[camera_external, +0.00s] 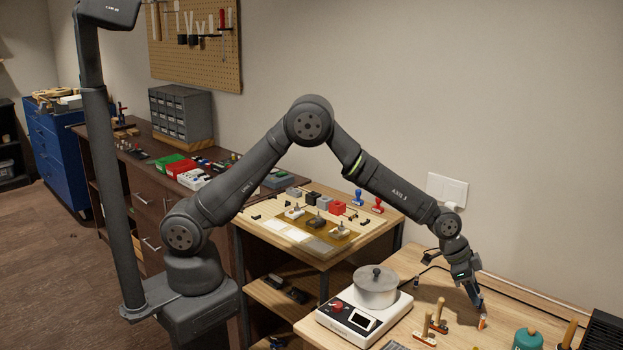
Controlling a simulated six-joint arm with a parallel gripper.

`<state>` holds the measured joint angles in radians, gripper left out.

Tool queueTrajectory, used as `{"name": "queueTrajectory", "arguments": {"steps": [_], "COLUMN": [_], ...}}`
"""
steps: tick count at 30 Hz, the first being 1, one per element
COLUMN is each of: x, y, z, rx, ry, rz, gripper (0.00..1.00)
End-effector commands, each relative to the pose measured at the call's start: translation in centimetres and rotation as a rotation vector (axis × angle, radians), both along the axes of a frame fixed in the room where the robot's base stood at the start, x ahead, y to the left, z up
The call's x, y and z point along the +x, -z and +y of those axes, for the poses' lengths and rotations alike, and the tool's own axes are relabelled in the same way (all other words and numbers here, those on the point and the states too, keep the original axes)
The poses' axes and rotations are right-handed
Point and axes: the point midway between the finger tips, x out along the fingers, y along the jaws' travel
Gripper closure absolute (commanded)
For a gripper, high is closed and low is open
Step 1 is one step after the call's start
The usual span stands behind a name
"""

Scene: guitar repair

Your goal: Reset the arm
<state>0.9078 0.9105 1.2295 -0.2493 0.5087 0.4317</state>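My arm reaches out to the right, with its elbow high and its wrist bent down over the light wooden table (408,262). My gripper (480,308) points down close above the tabletop at the right. A small orange and white object (482,322) is at or just below the fingertips. I cannot tell whether the fingers touch it or hold it, as they are small and dark here.
A hot plate (338,325) with a lidded metal pot (376,287) stands left of my gripper. Wooden-handled tools (439,311) and a teal container (527,339) are close by. A smaller workbench (325,262) with parts and stamps lies behind. A wall borders the back.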

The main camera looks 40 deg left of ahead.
Motion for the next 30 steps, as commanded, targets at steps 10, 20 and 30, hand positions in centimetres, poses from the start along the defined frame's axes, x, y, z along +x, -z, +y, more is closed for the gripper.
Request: {"name": "queueTrajectory", "arguments": {"steps": [10, 20, 30], "x": [1.1, 1.4, 1.3], "y": [4.9, 3.0, 2.4], "z": [-2.5, -3.0, -3.0], "rx": [0.001, -0.001, 0.000], "ry": [0.000, 0.000, 0.000], "rz": [0.000, -0.002, 0.000], "gripper": [0.66, 0.66, 0.66]}}
